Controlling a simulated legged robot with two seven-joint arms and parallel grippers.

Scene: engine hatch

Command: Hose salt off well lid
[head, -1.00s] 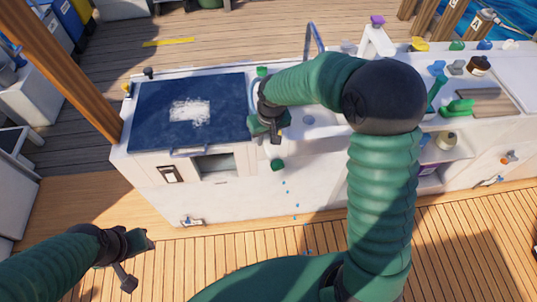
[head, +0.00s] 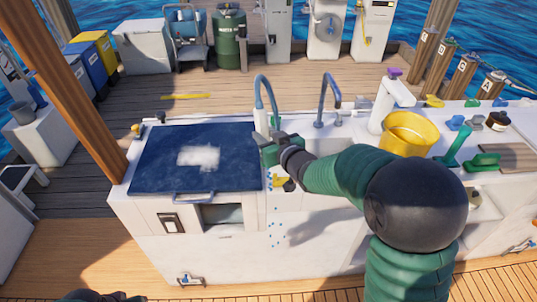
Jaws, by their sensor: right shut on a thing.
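The well lid (head: 150,172) is a dark blue panel, closed flat on the left of the white counter, with a handle (head: 193,198) at its front edge. A white patch of salt (head: 198,157) lies near its middle. My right gripper (head: 270,152) is just right of the lid and shut on the green hose sprayer (head: 276,124). A blue hose (head: 265,80) arches behind it. The sprayer's tip is partly hidden by the gripper. Blue water drops (head: 275,232) show below, in front of the counter. Only part of my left gripper (head: 100,296) shows at the bottom edge.
A dark tap (head: 329,90) stands behind the sink area. A yellow bucket (head: 407,134) and a white post with a purple top (head: 395,88) stand on the counter to the right. A wooden post (head: 75,85) rises at the left. Open deck lies behind.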

